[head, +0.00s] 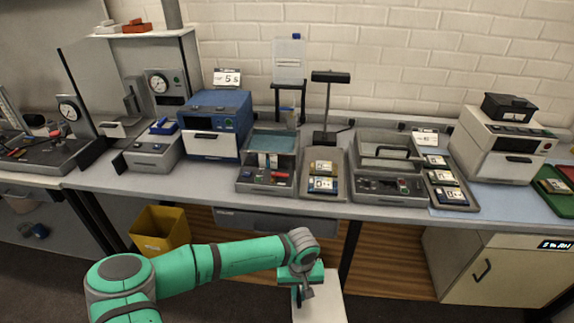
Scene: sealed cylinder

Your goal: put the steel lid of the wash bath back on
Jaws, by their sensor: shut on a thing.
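Two grey bath-like units stand on the bench. The left one (273,141) is open at the top and shows a blue-green surface. The right one (362,143) has a pale panel in its top and a dark bar handle over it; I cannot tell if that panel is a lid. My gripper (304,294) is low in front of the bench, pointing down, well apart from both units. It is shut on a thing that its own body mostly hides. A pale flat surface (322,306) shows just beside and below it. I cannot make out the steel lid for certain.
A tray of small labelled packs (322,196) stands between the units. A lamp (331,77) stands behind, and a blue machine (217,125) stands left. A cream machine (497,145) stands right. A yellow bin (161,231) is below the bench. The blue mat (500,199) has bare room.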

